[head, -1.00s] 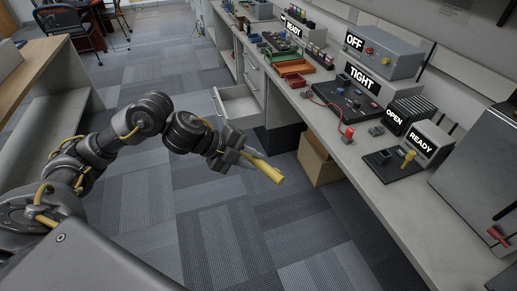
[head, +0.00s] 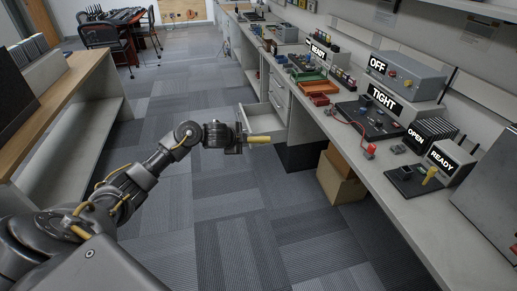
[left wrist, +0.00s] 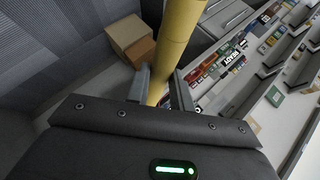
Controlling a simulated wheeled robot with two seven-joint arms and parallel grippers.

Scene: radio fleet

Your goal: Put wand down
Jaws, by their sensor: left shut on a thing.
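The yellow wand (head: 259,139) is a plain rod held out level from my left gripper (head: 243,139) in the head view. It is above the floor, left of the bench and in front of the open drawer in the picture. In the left wrist view the wand (left wrist: 180,35) stands between the two fingers of my left gripper (left wrist: 163,90), which is shut on it. A dark pad (head: 405,180) with an upright yellow piece (head: 430,174) is on the bench beside a READY sign box (head: 447,160). My right gripper is not in view.
A long grey bench (head: 395,205) runs along the right. An open drawer (head: 265,117) juts from it. Cardboard boxes (head: 340,182) stand on the floor below. A wooden-topped counter (head: 70,90) is at left. The carpet between is clear.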

